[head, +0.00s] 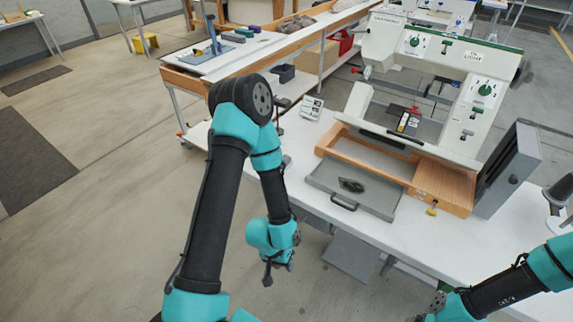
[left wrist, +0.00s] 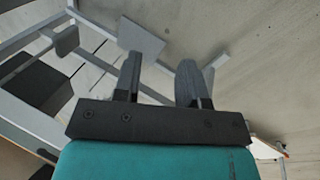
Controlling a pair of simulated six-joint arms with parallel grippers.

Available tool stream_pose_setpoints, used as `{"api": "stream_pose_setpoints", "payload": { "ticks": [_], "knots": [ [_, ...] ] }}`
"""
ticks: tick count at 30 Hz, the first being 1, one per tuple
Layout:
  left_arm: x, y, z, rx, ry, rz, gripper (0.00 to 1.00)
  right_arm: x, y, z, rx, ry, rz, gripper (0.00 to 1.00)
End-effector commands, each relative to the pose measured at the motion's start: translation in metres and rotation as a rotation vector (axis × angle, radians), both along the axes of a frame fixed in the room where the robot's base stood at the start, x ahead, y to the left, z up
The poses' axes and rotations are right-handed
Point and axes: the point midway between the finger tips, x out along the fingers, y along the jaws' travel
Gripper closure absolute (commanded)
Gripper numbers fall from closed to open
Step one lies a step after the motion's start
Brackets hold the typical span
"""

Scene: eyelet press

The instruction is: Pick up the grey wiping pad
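I cannot single out the grey wiping pad with certainty. A small dark grey, roughly oval item (head: 351,185) lies on a flat grey drawer-like panel (head: 376,198) with a black handle, at the front of the press; it may be the pad. My left gripper (head: 279,267) hangs low, left of the table's front edge and apart from that item. In the left wrist view my left gripper (left wrist: 160,78) has its two fingers spread with nothing between them. My right arm enters at the lower right; its fingers are not visible.
The white and green press (head: 480,105) stands on the white table (head: 460,243) behind a wooden tray (head: 430,185). A dark grey upright box (head: 511,168) is to its right. A small white card (head: 311,107) stands at the left. The table's front strip is mostly clear.

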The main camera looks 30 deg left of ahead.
Motion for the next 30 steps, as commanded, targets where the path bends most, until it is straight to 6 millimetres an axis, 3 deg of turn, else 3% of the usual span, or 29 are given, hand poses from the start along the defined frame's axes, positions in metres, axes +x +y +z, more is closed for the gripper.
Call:
{"api": "stream_pose_setpoints", "payload": {
  "ticks": [13,30],
  "knots": [
    [0.0,0.0,0.0,0.0,0.0,0.0,0.62,0.0,0.0,0.0,0.0,0.0,0.0,0.23],
    [0.0,0.0,0.0,0.0,0.0,0.0,0.07,0.0,0.0,0.0,0.0,0.0,0.0,0.23]
  ]
}}
